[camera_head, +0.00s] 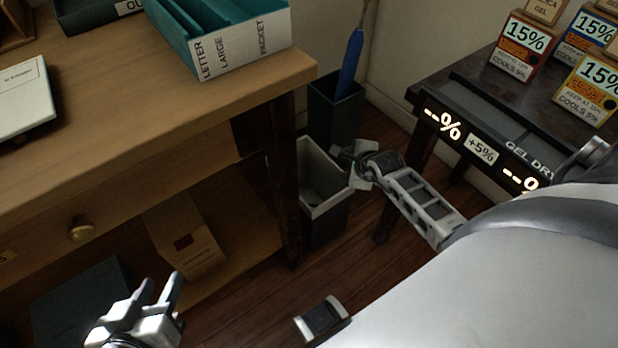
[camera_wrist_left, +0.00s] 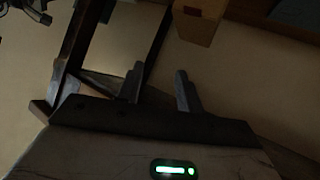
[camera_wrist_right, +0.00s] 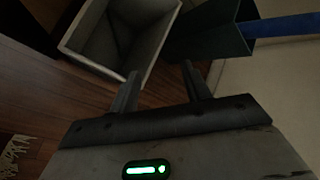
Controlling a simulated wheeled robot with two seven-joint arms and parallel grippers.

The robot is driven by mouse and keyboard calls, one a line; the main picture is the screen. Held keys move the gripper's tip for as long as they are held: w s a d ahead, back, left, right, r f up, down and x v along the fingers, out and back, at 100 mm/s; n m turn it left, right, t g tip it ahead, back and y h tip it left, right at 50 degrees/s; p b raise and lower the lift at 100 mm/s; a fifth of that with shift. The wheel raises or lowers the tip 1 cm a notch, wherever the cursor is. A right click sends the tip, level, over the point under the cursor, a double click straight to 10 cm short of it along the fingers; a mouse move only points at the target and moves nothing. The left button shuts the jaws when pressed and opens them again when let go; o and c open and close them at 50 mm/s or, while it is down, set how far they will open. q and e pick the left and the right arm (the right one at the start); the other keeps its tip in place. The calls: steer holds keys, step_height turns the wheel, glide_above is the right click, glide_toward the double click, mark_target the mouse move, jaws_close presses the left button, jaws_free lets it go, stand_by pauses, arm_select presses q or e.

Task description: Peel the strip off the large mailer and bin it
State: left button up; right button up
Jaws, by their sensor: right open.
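The waste bin (camera_head: 310,212), grey with a pale inner lining, stands on the floor beside the desk leg; it also shows in the right wrist view (camera_wrist_right: 120,35). I see nothing inside its visible part. My right gripper (camera_head: 347,154) is at the bin's right rim, open, with nothing between its fingers in the right wrist view (camera_wrist_right: 160,80). My left gripper (camera_head: 160,290) is open and empty in front of the desk. A brown flat packet with a dark red patch (camera_head: 187,240) lies on the lower shelf; I cannot tell if it is the large mailer. I cannot make out a strip.
The wooden desk (camera_head: 130,110) carries a teal sorter (camera_head: 240,45) marked letter, large and packet, and a white labelled item (camera_head: 25,95). A dark bin holding a blue-handled thing (camera_head: 335,110) stands behind the waste bin. A dark table (camera_head: 470,90) with several gel boxes is at right.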

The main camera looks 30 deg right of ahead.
arm_select(q)
steer(key=s+a+r+p, duration=0.1)
steer(key=p, duration=0.2)
steer(key=shift+a+g+y, duration=0.25)
steer(key=shift+g+y, duration=0.15)
arm_select(e)
steer(key=v, duration=0.9)
steer(key=shift+s+r, duration=0.25)
steer(key=shift+s, duration=0.05)
